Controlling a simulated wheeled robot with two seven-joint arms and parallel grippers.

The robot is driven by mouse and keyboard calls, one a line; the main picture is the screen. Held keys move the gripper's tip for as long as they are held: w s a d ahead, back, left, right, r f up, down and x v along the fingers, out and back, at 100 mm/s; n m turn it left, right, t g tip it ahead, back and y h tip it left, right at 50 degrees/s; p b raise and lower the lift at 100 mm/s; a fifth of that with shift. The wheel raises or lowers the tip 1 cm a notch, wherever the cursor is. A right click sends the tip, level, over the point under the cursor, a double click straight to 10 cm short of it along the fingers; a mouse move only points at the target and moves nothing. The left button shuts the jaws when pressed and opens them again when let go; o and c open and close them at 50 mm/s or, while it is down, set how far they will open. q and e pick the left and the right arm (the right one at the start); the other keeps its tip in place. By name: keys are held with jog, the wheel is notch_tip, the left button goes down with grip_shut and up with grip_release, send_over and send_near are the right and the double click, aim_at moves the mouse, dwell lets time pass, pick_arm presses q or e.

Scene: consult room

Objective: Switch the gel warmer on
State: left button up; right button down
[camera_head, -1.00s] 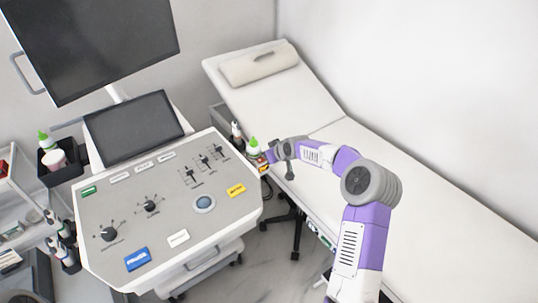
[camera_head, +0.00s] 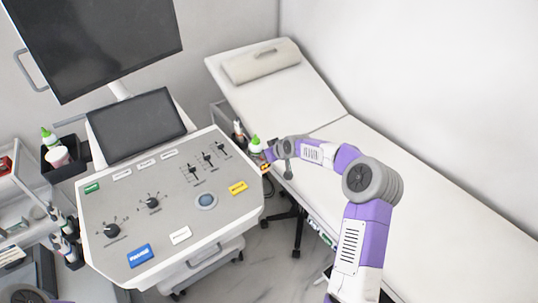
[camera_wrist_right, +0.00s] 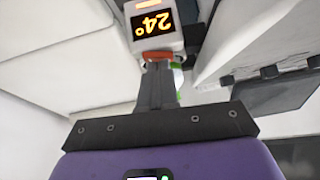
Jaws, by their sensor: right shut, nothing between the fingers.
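The gel warmer (camera_wrist_right: 136,12) is at the top of the right wrist view, a pale housing with an orange lit display (camera_wrist_right: 153,22) reading 24°, seen upside down. A red-orange switch (camera_wrist_right: 158,56) sits just below the display. My right gripper (camera_wrist_right: 157,66) is shut and empty, its fingertips at the switch; whether they touch it I cannot tell. In the head view, my right gripper (camera_head: 270,154) is at the console's right side, beside a green-capped bottle (camera_head: 255,145). The warmer is mostly hidden there. My left gripper is out of view.
The console (camera_head: 170,215) with knobs, sliders and coloured buttons stands left of my right arm. An exam couch (camera_head: 400,170) lies behind and right of the arm. A dark screen (camera_head: 138,125) rises behind the console. A trolley (camera_head: 25,210) stands far left.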

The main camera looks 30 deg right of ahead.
jog(key=s+d+r+p, duration=0.2)
jog(key=s+r+p, duration=0.2)
jog(key=s+r, duration=0.3)
notch_tip(320, 180, up, 4)
jog(key=shift+d+f, duration=0.1)
jog(key=shift+d, duration=0.25)
dwell(0.5)
